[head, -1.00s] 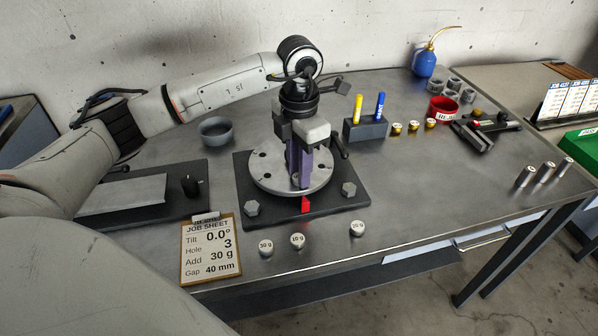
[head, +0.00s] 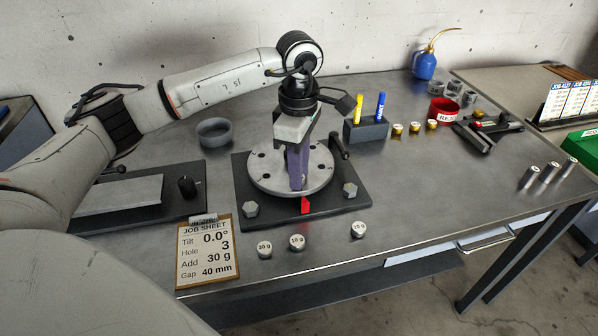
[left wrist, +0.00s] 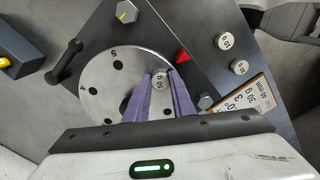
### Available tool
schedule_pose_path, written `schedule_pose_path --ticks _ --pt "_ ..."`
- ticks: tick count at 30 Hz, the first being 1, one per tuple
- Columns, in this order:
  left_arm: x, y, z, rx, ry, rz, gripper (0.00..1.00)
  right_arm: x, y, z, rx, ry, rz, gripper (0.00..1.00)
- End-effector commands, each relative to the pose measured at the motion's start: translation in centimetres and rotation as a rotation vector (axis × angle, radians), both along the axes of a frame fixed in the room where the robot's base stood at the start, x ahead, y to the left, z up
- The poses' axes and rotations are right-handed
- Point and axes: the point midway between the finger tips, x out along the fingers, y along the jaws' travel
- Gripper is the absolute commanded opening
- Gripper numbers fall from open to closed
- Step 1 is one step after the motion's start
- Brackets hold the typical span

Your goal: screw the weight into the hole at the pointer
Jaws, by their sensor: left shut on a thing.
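The grey rotor disc (head: 264,181) lies on a dark base plate, with holes around its rim; it also shows in the left wrist view (left wrist: 101,72). The red pointer (head: 306,206) stands at the disc's front edge and shows in the wrist view (left wrist: 183,58). My left gripper (head: 297,187) points down at the disc rim just behind the pointer. Its purple fingers are shut on a small silver weight (left wrist: 160,79), whose upside-down label is hard to read. The fingers hide the weight in the head view and the hole under it.
Silver weights marked 30 g (head: 264,249) and 10 g (head: 296,243), and another weight (head: 358,230), stand along the front. The job sheet (head: 207,252) reads hole 3, add 30 g. Hex-headed bolts (head: 250,209) and a black crank (head: 340,146) flank the disc.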

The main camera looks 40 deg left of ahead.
Motion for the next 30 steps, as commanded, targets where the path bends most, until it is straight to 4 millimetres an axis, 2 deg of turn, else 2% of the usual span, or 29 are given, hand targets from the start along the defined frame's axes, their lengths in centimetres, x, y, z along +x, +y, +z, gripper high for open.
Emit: schedule_pose_path --ticks 1,15,16,19,26,27,30 --pt "-0.2 0.0 -0.5 0.002 0.006 -0.077 0.0 0.0 0.0 -0.4 0.0 0.0 0.0 0.29" --pt "-0.2 0.0 -0.5 -0.001 0.006 -0.814 0.0 0.0 0.0 -1.9 0.0 0.0 0.0 0.29" --pt "-0.2 0.0 -0.4 -0.001 0.006 -0.819 0.26 0.0 0.0 -1.8 0.0 0.0 0.0 0.29" --pt "-0.2 0.0 -0.3 0.0 0.005 -0.812 0.42 0.0 0.0 -1.8 0.0 0.0 0.0 0.29" --pt "-0.1 0.0 -0.2 0.001 0.002 -0.809 0.44 0.0 0.0 -1.7 0.0 0.0 0.0 0.29" --pt "-0.1 0.0 -0.2 0.001 0.002 -0.809 0.39 0.0 0.0 -1.7 0.0 0.0 0.0 0.29" --pt "-0.1 0.0 -0.1 0.001 0.001 -0.809 0.38 0.0 0.0 -1.7 0.0 0.0 0.0 0.29"
